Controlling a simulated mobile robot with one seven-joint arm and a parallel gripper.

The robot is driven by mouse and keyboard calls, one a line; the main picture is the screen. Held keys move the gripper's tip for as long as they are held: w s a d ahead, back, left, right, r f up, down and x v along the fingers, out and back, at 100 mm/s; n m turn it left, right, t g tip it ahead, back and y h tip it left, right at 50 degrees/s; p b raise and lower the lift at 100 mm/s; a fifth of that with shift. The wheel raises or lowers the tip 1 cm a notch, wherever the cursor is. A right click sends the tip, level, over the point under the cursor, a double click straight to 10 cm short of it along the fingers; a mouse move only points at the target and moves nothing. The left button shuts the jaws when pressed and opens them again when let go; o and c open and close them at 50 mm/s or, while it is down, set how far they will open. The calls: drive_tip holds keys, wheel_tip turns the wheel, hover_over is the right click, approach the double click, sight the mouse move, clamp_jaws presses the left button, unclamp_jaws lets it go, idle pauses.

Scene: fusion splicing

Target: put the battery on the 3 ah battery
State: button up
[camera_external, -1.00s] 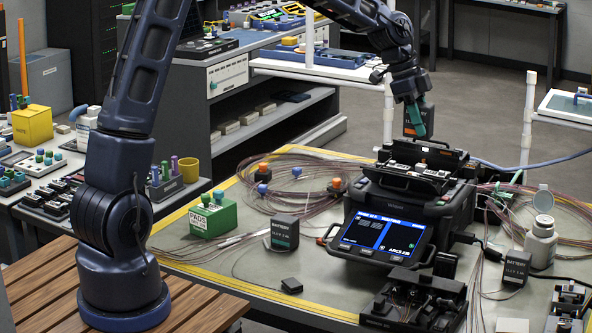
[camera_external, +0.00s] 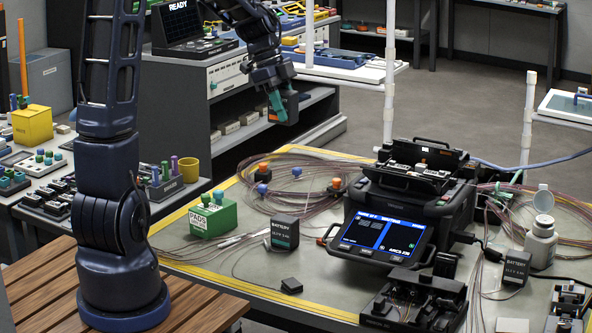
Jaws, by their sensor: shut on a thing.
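My gripper (camera_external: 281,104) is shut on a dark battery (camera_external: 288,110) with an orange band. It holds it in the air, beyond the far edge of the work table in the picture. One battery (camera_external: 285,233) with a lettered label stands on the table left of the splicer; its small print is hard to read. Another similar battery (camera_external: 514,268) stands at the right, near the white bottle. I cannot tell for certain from the print which one is the 3 Ah battery. Nothing lies on top of either standing battery.
The fusion splicer (camera_external: 410,205) with its lit screen fills the table's middle. Coiled fibre (camera_external: 300,181) lies behind, a green box (camera_external: 212,218) at left, a white bottle (camera_external: 541,243) at right. White posts (camera_external: 389,75) rise behind. A small black block (camera_external: 291,285) lies in front.

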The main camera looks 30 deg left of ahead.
sight(293, 220)
drive_tip(key=shift+o, duration=0.2)
wheel_tip(293, 220, down, 4)
drive_tip(key=shift+w+r, duration=0.1)
drive_tip(key=shift+r, duration=0.1)
wheel_tip(293, 220, down, 20)
drive_tip(key=shift+f, duration=0.15)
idle(0.3)
drive_tip(key=shift+f, duration=0.15)
drive_tip(key=o, duration=1.2)
drive_tip(key=shift+c, duration=0.2)
